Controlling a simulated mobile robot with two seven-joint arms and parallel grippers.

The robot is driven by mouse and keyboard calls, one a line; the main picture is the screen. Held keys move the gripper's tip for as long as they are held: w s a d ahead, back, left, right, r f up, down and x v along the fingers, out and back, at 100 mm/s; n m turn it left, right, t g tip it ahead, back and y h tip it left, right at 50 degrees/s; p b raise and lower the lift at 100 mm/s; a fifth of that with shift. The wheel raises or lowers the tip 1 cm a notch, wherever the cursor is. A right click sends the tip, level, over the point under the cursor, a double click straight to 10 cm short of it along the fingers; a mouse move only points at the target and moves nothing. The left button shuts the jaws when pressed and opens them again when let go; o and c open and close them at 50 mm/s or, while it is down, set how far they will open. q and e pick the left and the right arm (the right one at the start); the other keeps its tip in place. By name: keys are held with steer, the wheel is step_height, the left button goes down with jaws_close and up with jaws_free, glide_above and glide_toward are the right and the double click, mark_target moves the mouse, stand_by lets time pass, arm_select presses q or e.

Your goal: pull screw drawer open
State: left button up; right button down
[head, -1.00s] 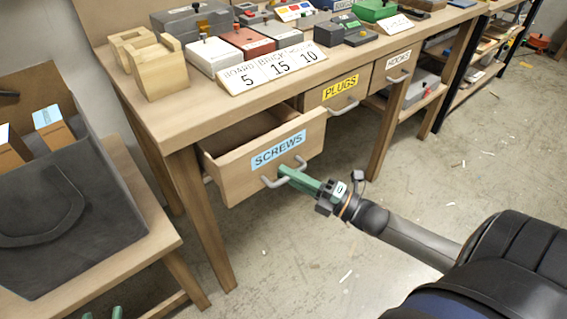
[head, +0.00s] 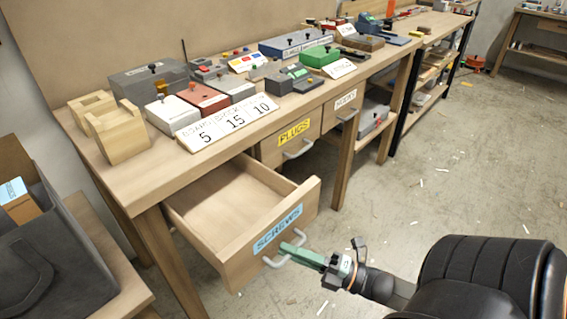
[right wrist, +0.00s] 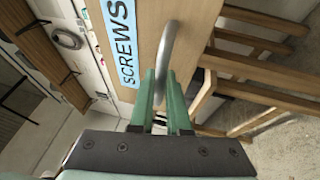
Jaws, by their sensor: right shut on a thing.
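The screw drawer (head: 232,220) stands well out from the bench, with a blue SCREWS label (head: 277,229) on its front. The part of its inside that shows looks empty. My right gripper (head: 298,251) has green fingers shut on the drawer's grey curved handle (head: 276,263). In the right wrist view the fingers (right wrist: 163,95) close around the handle (right wrist: 167,50), beside the SCREWS label (right wrist: 121,42). My left gripper is not in view.
The PLUGS drawer (head: 270,150) and the HOOKS drawer (head: 335,115) are shut. The bench top (head: 150,178) carries wooden blocks, several boxes and a number sign (head: 228,122). A dark bag (head: 75,265) stands at the left. Open floor (head: 440,190) lies to the right.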

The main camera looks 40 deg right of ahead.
steer(key=shift+s, duration=0.1)
steer(key=c, duration=1.2)
jaws_free()
steer(key=shift+o, duration=0.2)
steer(key=v, duration=1.2)
steer(key=shift+s+d, duration=0.2)
steer(key=shift+d, duration=0.05)
steer(key=shift+w+f, duration=0.1)
steer(key=shift+f, duration=0.1)
